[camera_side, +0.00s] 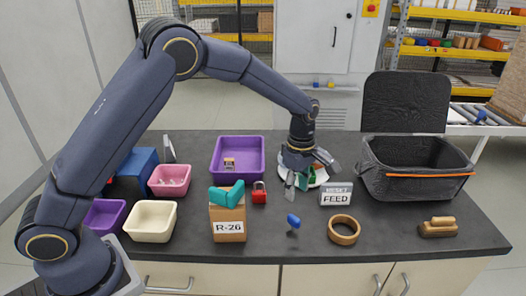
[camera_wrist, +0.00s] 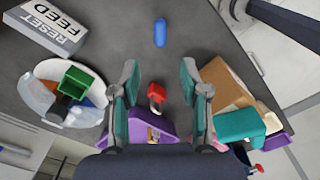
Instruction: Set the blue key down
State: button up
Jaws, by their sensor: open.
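The blue key (camera_side: 293,221) is on the dark worktop near its front edge. It also shows in the wrist view (camera_wrist: 160,32), beyond my fingertips and apart from them. My gripper (camera_side: 298,186) is above the worktop, behind the key in the side view. In the wrist view my gripper (camera_wrist: 159,78) has its two teal-padded fingers spread wide, with nothing held between them. A red padlock (camera_side: 259,192) stands on the worktop left of the key, and it shows between the fingers in the wrist view (camera_wrist: 156,94).
A cardboard box marked R-26 (camera_side: 229,229) with a teal piece on top stands left. A RESET FEED block (camera_side: 336,194) and a tan ring (camera_side: 344,230) are right. A white plate (camera_wrist: 88,111) holds a green box. A purple tray (camera_side: 238,176) and black crate (camera_side: 414,180) stand behind.

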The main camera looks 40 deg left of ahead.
jog(key=s+a+r+m+t, duration=0.1)
jog(key=s+a+r+m, duration=0.1)
jog(key=s+r+m, duration=0.3)
jog(key=s+a+r+m+t+h, duration=0.1)
jog(key=s+a+r, duration=0.15)
jog(key=r, duration=0.35)
jog(key=s+a+r+m+t, duration=0.1)
jog(key=s+a+r+m, duration=0.1)
jog(key=s+r, duration=0.35)
jog(key=s+a+r+m+t+y, duration=0.1)
jog(key=s+a+m+t, duration=0.1)
jog(key=s+m, duration=0.8)
jog(key=s+a, duration=0.1)
jog(key=s, duration=0.3)
jog(key=shift+s+a+r+t, duration=0.15)
jog(key=shift+a+r+t, duration=0.05)
jog(key=shift+a+t, duration=0.15)
